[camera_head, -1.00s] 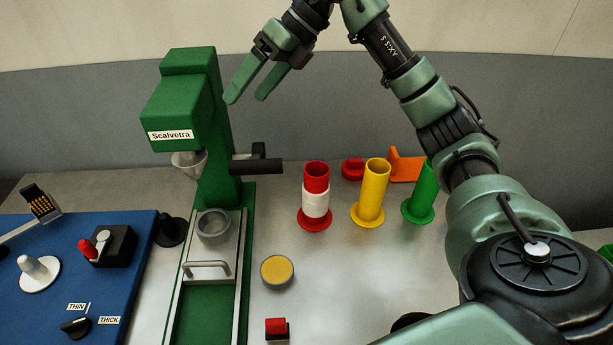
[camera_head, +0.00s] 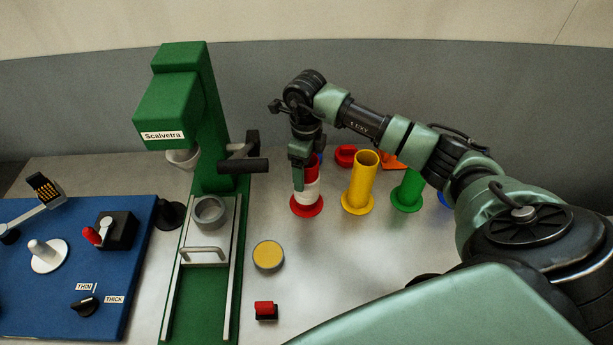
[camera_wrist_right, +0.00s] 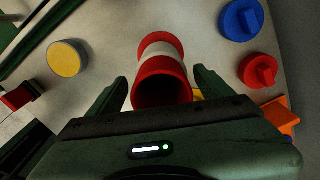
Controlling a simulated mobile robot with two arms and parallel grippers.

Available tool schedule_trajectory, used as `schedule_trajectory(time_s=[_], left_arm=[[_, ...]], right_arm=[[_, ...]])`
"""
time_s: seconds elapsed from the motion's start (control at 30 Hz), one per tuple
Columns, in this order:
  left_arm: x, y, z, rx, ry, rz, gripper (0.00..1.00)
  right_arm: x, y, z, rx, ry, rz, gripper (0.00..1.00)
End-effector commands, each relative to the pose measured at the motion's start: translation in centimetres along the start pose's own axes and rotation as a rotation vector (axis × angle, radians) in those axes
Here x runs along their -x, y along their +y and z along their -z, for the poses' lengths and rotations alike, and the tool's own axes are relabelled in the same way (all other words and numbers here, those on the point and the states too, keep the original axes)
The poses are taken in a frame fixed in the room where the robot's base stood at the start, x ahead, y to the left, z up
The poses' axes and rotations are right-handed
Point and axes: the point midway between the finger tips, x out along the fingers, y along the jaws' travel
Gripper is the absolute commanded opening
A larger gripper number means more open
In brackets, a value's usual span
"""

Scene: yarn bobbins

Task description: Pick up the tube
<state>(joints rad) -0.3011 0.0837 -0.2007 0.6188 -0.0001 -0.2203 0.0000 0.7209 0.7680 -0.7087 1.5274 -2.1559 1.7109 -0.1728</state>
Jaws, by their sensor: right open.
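A red and white tube (camera_head: 312,190) stands upright on its red round base on the table. It also shows in the right wrist view (camera_wrist_right: 160,66), seen from above with its open mouth nearest the camera. My right gripper (camera_head: 299,182) points down at this tube and is open. In the right wrist view its two fingers lie on either side of the tube, with visible gaps. In the head view the gripper covers part of the tube. A yellow tube (camera_head: 361,182) and a green tube (camera_head: 408,190) stand upright to the right. My left gripper is not in view.
A green machine (camera_head: 180,100) labelled Scalvetra stands at left, beside a blue control panel (camera_head: 60,290). A yellow-topped round piece (camera_head: 268,256) and a red block (camera_head: 265,309) lie in front. A red knobbed piece (camera_head: 345,155) is behind the tubes.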

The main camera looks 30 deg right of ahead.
Motion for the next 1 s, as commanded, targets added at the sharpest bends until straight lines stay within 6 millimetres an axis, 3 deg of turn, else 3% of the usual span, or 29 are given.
schedule_trajectory(time_s=[0.03, 0.2, 0.4, 0.43, 0.67, 1.0], left_arm=[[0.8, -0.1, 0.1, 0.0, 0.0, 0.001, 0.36], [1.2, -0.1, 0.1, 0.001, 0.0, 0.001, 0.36], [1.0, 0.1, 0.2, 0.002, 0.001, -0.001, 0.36], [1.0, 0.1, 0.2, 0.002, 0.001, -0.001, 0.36], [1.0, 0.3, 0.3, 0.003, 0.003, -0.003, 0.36], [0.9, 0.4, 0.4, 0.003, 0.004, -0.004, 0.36]], right_arm=[[-0.4, 0.1, 0.1, -0.002, 0.003, -0.003, 0.81], [-2.0, 0.0, 0.0, -0.002, 0.0, 0.0, 0.81], [-2.2, -0.1, 0.0, -0.001, -0.002, 0.001, 0.81], [-2.2, -0.1, 0.0, -0.001, -0.002, 0.001, 0.78], [-2.1, -0.1, 0.0, -0.002, -0.002, 0.0, 0.15], [-1.8, -0.1, -0.1, -0.002, -0.003, 0.001, 0.15]])
